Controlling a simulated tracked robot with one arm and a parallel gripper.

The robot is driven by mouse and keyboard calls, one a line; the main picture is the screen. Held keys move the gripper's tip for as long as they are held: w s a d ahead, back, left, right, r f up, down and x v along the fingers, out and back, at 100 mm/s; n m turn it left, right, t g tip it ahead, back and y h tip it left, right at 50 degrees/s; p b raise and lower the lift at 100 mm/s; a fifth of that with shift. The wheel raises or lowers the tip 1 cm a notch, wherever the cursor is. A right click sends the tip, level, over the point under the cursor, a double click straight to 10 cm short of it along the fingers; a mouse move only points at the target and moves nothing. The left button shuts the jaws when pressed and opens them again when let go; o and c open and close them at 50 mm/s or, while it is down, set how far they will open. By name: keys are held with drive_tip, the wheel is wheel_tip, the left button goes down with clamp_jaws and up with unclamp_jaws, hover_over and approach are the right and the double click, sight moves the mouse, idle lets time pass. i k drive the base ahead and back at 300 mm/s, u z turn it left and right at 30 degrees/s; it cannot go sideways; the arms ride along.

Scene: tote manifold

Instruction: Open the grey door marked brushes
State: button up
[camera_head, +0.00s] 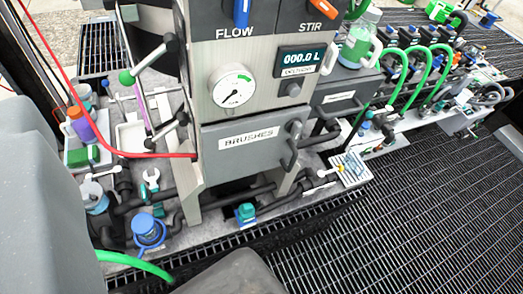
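The grey door (240,160) has a white label reading BRUSHES (249,137) and sits low on the front of the grey cabinet, under the round gauge (233,90). It looks shut. A dark vertical bar handle (292,146) is on its right side. No fingers of my gripper show in this view. Large grey shapes at the left edge and bottom centre look like parts of my own arm or body, and they stand apart from the door in the picture.
Above the door are FLOW and STIR controls and a display (299,60). A red hose (130,150) runs to the cabinet's left side. Black pipes and a blue-topped fitting (148,232) lie below. Another grey panel (343,98) is at right. The grating (420,220) at front right is clear.

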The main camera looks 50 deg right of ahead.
sight(258, 158)
drive_tip(key=z, duration=1.05)
drive_tip(key=k, duration=0.5)
drive_tip(key=z, duration=0.05)
drive_tip(key=i, duration=0.5)
drive_tip(key=u, duration=0.05)
